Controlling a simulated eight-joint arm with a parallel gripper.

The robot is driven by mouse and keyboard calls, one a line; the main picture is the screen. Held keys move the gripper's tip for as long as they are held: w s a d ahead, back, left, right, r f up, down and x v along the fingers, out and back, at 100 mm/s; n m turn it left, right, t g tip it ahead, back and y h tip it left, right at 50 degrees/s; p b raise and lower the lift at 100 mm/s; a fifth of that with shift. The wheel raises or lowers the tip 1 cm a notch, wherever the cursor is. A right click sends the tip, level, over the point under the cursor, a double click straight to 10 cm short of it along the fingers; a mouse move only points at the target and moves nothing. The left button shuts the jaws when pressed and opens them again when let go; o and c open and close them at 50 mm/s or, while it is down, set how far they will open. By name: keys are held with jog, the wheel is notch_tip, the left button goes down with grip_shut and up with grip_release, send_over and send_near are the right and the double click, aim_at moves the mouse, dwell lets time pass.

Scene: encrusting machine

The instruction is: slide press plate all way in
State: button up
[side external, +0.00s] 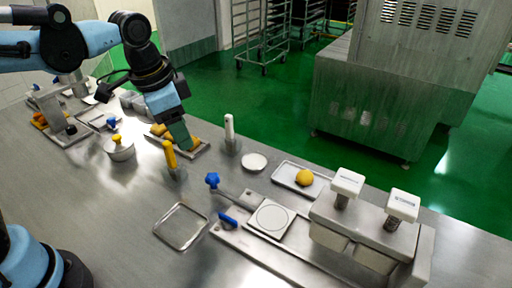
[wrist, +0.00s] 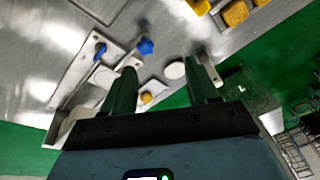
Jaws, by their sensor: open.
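The plate with a circle (side external: 271,219), which looks like the press plate, lies flat beside the metal machine block (side external: 362,240). A rod with a blue knob (side external: 212,180) lies behind it, and a blue handle (side external: 228,219) is at its left side. In the wrist view the plate (wrist: 103,76), blue knob (wrist: 146,46) and blue handle (wrist: 99,50) show to the left. My gripper (side external: 182,136) is up and away from them at the left, over or near a tray of yellow pieces. In the wrist view my gripper (wrist: 163,72) is open and its fingers hold nothing.
Upright yellow (side external: 170,158) and white (side external: 229,130) handled tools stand near my gripper. An empty tray (side external: 182,226) lies in front. A small tray (side external: 297,178) with a yellow ball (side external: 304,177) and a white disc (side external: 254,161) lie behind the plate. White knobs (side external: 347,184) top the machine.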

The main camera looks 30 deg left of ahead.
aim_at(211, 176)
jog(key=w+d+m+g, duration=0.3)
jog(key=d+m, duration=0.1)
notch_tip(211, 176, down, 12)
jog(key=shift+s+a+f, duration=0.1)
dwell(0.6)
jog(key=shift+c, duration=0.4)
grip_shut()
